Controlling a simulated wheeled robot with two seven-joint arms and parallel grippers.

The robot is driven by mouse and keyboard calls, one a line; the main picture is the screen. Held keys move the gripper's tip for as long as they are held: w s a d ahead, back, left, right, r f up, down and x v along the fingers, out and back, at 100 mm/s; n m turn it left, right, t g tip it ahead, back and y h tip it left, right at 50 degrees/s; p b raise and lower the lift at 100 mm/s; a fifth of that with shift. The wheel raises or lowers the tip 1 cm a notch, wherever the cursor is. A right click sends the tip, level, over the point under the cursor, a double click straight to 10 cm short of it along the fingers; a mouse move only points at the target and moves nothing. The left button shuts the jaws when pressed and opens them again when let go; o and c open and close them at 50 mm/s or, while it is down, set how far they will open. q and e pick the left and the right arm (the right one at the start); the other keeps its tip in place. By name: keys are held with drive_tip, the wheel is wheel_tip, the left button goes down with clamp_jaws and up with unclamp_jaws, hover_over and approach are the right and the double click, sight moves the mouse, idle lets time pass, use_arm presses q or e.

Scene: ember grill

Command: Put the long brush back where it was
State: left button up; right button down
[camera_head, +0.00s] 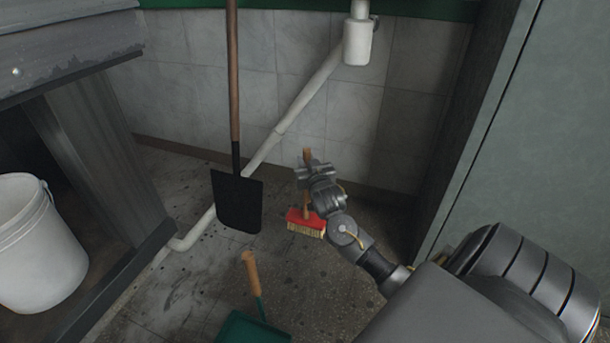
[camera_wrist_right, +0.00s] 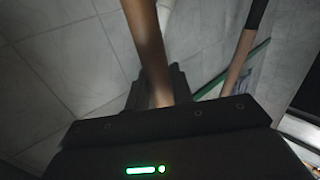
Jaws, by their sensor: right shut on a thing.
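The long brush (camera_head: 306,221) has a wooden handle, a red head and pale bristles. In the head view it is low near the tiled wall, with its head down and its handle upright. My right gripper (camera_head: 309,174) is shut on the handle, a little above the red head. In the right wrist view the wooden handle (camera_wrist_right: 150,50) runs up from between the dark jaws (camera_wrist_right: 158,92). I cannot tell whether the bristles touch the floor. My left gripper is in neither view.
A shovel (camera_head: 238,200) with a wooden shaft stands left of the brush. A green dustpan (camera_head: 250,328) with a wooden handle lies in front. A white pipe (camera_head: 305,95) runs down the wall. A white bucket (camera_head: 38,250) is at left, and a grey cabinet (camera_head: 490,130) at right.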

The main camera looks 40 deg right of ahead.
drive_tip(key=f+b, duration=0.4)
drive_tip(key=shift+w, duration=0.4)
drive_tip(key=c, duration=1.2)
unclamp_jaws()
drive_tip(key=shift+f, duration=0.1)
